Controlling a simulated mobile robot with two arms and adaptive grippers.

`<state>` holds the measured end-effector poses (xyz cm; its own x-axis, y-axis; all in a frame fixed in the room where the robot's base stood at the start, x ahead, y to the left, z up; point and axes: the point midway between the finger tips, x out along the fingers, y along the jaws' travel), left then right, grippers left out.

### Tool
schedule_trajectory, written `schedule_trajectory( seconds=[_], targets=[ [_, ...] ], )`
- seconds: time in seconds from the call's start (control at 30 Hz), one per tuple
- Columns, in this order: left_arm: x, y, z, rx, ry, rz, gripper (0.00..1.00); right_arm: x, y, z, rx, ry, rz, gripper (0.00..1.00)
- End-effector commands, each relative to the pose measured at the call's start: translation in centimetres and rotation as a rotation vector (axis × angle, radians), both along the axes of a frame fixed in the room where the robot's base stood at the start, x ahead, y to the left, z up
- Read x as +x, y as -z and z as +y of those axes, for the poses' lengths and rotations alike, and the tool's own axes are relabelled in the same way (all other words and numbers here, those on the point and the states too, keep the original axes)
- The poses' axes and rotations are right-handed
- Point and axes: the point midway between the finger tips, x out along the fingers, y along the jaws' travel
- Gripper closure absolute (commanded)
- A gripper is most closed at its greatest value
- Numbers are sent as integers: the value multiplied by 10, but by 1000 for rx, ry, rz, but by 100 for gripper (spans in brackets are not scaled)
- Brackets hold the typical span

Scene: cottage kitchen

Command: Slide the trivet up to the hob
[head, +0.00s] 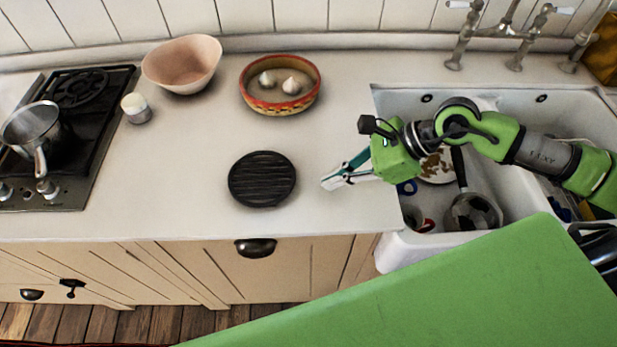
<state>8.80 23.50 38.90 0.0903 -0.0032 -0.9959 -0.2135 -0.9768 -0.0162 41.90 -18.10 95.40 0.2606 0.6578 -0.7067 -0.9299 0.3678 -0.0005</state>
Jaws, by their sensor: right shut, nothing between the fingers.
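The trivet (262,179) is a round, black, ribbed disc lying flat on the pale worktop, near its front edge. The hob (78,135) is black with a steel front strip and sits at the left end of the worktop. A stretch of bare worktop lies between the trivet and the hob. My right gripper (326,184) comes in from the right, its fingers shut and empty, pointing left. Its tips are a short way to the right of the trivet and apart from it. My left gripper is not in view.
A steel pan (32,125) stands on the hob. A small white-topped cup (136,108) stands just right of the hob, with a pink bowl (182,63) behind. A patterned bowl (280,84) holding garlic stands behind the trivet. The sink (390,100) holding dishes is at right.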

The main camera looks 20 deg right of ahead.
Motion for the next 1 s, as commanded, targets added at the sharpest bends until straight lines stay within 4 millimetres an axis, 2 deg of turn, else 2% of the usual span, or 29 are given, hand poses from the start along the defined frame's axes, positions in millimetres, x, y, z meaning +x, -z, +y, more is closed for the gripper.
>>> schedule_trajectory(
  seconds=[0.13,0.4,1.0],
  targets=[
    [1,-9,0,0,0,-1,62,6,12,16,5,-1,-1,100],
    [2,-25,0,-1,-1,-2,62,16,10,42,3,-1,0,100],
    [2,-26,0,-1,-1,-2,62,20,14,52,1,-1,0,100]
  ],
)
